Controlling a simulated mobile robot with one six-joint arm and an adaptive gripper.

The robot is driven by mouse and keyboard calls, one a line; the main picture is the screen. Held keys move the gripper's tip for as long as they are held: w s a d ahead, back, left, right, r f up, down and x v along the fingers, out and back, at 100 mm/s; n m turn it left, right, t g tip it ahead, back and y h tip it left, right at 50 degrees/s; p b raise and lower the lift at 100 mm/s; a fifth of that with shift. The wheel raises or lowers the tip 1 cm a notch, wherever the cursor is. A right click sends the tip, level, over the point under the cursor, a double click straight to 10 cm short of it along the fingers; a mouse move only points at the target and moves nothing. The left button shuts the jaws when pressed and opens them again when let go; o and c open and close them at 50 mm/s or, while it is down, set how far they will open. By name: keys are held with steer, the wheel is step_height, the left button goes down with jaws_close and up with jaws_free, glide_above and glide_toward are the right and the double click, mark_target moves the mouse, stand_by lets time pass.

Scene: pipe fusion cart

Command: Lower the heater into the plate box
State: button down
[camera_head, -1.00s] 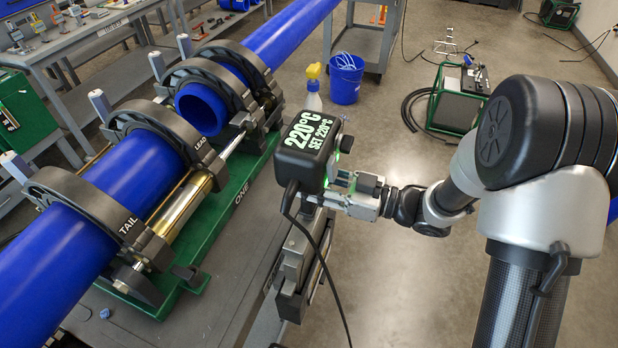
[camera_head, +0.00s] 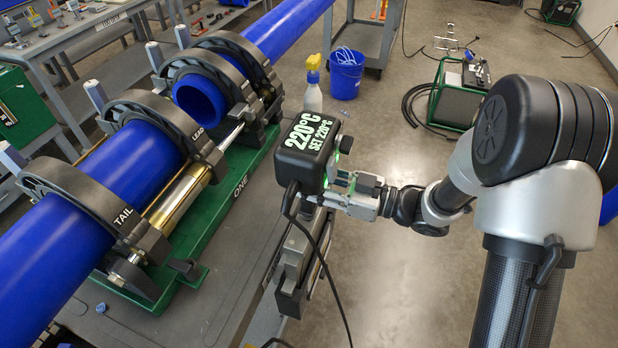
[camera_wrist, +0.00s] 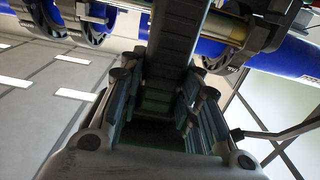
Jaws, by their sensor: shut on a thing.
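The heater (camera_head: 308,150) is a black box whose display reads 220°C and SET 220°C, with a black cable hanging from it. My gripper (camera_head: 347,190) is shut on the heater's side and holds it above the cart's right edge. In the wrist view, my gripper's fingers (camera_wrist: 165,105) close around the heater's dark handle (camera_wrist: 172,45). A grey metal holder (camera_head: 292,265) on the cart's side, below the heater, looks like the plate box. The heater and my gripper hide its upper part, so I cannot tell whether the plate is inside its opening.
The green fusion machine (camera_head: 215,215) with black clamps holds blue pipes (camera_head: 55,255) left of the heater. A spray bottle (camera_head: 313,88) stands behind the heater. A blue bucket (camera_head: 346,75) and a green generator (camera_head: 455,95) are farther back.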

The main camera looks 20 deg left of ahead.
steer(key=shift+f+b, duration=0.25)
steer(key=shift+b, duration=0.05)
stand_by(1.2)
steer(key=c, duration=1.1)
jaws_free()
steer(key=shift+f, duration=0.15)
steer(key=shift+s, duration=0.1)
steer(key=shift+o, duration=0.2)
steer(key=shift+s+f, duration=0.1)
steer(key=shift+f, duration=0.35)
steer(key=o, duration=1.1)
steer(key=shift+r, duration=0.25)
steer(key=shift+c, duration=0.2)
steer(key=shift+d, duration=0.1)
steer(key=d+p, duration=0.1)
steer(key=d, duration=1.2)
steer(key=shift+s+f, duration=0.2)
steer(key=shift+s, duration=0.2)
